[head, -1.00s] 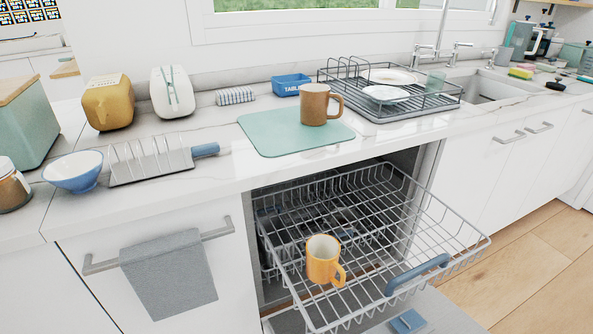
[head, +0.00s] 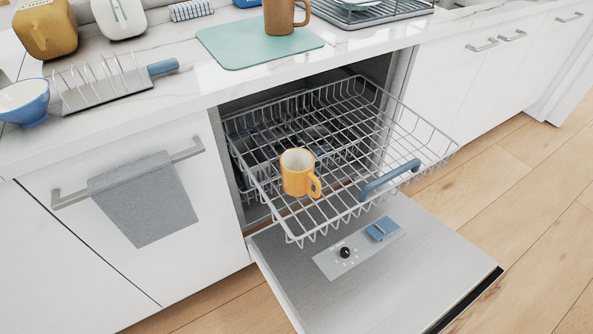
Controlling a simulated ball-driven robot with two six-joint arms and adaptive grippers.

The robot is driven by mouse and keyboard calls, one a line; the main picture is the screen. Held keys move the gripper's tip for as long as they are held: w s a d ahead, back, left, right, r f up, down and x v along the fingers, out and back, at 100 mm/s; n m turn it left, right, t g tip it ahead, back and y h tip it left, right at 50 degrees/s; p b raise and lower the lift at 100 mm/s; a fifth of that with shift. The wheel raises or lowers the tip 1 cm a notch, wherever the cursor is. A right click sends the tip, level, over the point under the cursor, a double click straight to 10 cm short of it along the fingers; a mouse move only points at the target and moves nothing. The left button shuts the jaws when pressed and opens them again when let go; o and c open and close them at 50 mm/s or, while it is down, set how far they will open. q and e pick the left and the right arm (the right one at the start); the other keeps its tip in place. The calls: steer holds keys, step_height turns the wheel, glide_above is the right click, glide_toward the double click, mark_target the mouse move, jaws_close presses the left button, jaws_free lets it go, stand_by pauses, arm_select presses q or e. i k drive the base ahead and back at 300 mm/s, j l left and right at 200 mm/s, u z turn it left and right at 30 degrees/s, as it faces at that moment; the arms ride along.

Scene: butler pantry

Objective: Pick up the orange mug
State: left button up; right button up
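The orange mug (head: 296,179) stands upright in the pulled-out upper wire rack (head: 352,150) of the open dishwasher. Its white inside faces up and its handle points to the lower right. The mug is near the left front part of the rack. Neither of my grippers shows in the head view.
The dishwasher door (head: 400,275) is folded down below the rack. A brown mug (head: 284,14) stands on a green mat (head: 255,45) on the counter. A toast rack (head: 110,88) and a blue bowl (head: 22,101) are at left. A grey towel (head: 143,198) hangs left of the dishwasher.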

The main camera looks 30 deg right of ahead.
mark_target(298, 164)
steer(key=k+l+u, duration=0.3)
steer(key=l, duration=0.2)
steer(key=k+l+u, duration=0.35)
